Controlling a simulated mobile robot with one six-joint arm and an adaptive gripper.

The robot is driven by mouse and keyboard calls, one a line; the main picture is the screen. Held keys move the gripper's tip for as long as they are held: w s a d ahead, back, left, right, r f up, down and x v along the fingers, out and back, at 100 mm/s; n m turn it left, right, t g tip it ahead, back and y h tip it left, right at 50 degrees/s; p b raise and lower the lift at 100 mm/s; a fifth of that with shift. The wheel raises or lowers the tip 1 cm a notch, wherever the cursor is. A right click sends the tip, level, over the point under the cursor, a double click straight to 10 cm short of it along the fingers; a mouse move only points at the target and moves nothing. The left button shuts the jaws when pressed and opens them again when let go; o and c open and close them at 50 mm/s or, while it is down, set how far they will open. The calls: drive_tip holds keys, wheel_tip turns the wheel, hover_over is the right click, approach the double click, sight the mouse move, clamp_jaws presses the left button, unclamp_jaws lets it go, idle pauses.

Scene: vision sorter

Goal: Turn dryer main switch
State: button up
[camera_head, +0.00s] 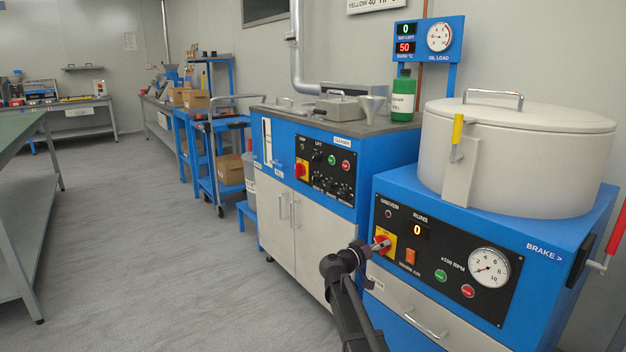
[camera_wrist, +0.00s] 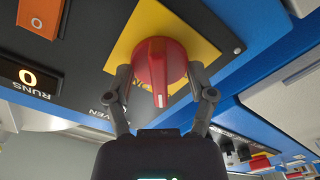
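The dryer (camera_head: 400,195) is the blue machine at right with a round white lidded drum. Its main switch (camera_head: 381,242) is a red rotary knob on a yellow plate, at the left of the black front panel. It is seen close up in the wrist view (camera_wrist: 158,65), with a pale mark pointing toward the bottom of that picture. My gripper (camera_head: 374,248) is at the switch. In the wrist view my gripper (camera_wrist: 160,72) has one finger against each side of the red knob. The contact faces are partly hidden.
Beside the knob are an orange rocker switch (camera_head: 411,257), a display (camera_head: 417,231) reading 0, push buttons and a dial (camera_head: 489,267). A red brake lever (camera_head: 616,228) stands at right. A blue machine (camera_head: 315,155) stands to the left. The floor at left is clear.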

drive_tip(key=shift+w+d, duration=0.1)
drive_tip(key=shift+c, duration=1.4)
drive_tip(key=shift+w+d+r+m, duration=0.1)
drive_tip(key=shift+m, duration=0.2)
drive_tip(key=shift+o, duration=0.3)
drive_tip(key=m, duration=0.2)
drive_tip(key=shift+w+m, duration=0.1)
drive_tip(key=shift+m, duration=0.2)
drive_tip(key=shift+o, duration=0.7)
drive_tip(key=m, duration=0.3)
drive_tip(key=shift+o, duration=0.2)
drive_tip(key=shift+m, duration=0.9)
drive_tip(key=shift+c, duration=0.4)
